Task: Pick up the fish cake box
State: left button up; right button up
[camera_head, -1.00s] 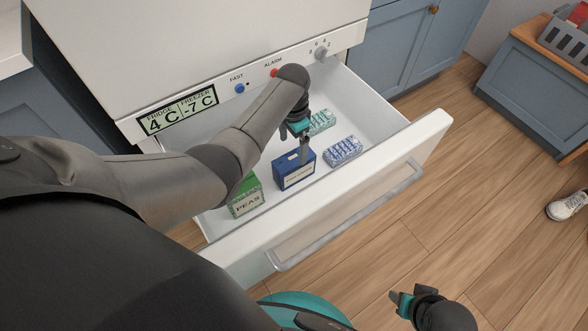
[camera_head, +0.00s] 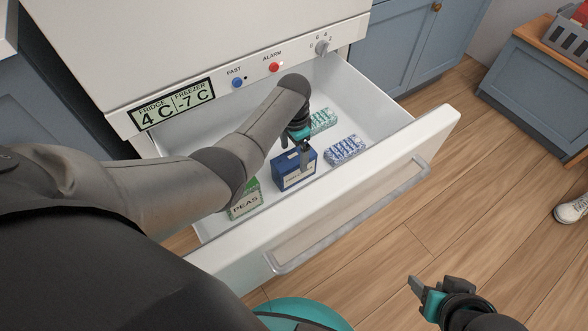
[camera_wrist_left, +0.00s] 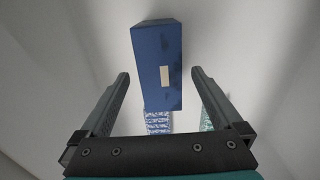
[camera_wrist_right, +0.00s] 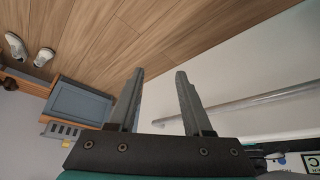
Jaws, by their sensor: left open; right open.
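The fish cake box seems to be the dark blue box (camera_head: 290,174), standing in the open freezer drawer; its small label is too blurred to read. In the left wrist view the blue box (camera_wrist_left: 157,60) lies ahead, between the lines of the two fingers. My left gripper (camera_head: 304,157) is open and reaches down from above, close to the box at its upper right side. It also shows open and empty in the left wrist view (camera_wrist_left: 160,78). My right gripper (camera_head: 428,285) is open and empty outside the drawer; it shows in the right wrist view (camera_wrist_right: 160,74).
A green peas box (camera_head: 245,201) stands left of the blue box. A blue-and-white pack (camera_head: 345,150) and a green-and-white pack (camera_head: 322,121) lie to its right. The drawer front (camera_head: 400,165) with its handle borders them.

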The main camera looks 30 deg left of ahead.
pick_arm(q)
notch_tip(320, 180, down, 3)
jog(key=shift+r+b, duration=0.2)
jog(key=shift+b, duration=0.55)
jog(key=shift+f, duration=0.1)
pick_arm(e)
jog(key=shift+w+a+t+y, duration=0.5)
jog(key=shift+w+a+t, duration=0.4)
jog(key=shift+a, duration=0.2)
jog(key=shift+w+a+t+y, duration=0.5)
jog(key=shift+w+a+t, duration=0.35)
jog(key=shift+a, duration=0.25)
pick_arm(q)
jog(key=shift+w, duration=0.1)
grip_shut()
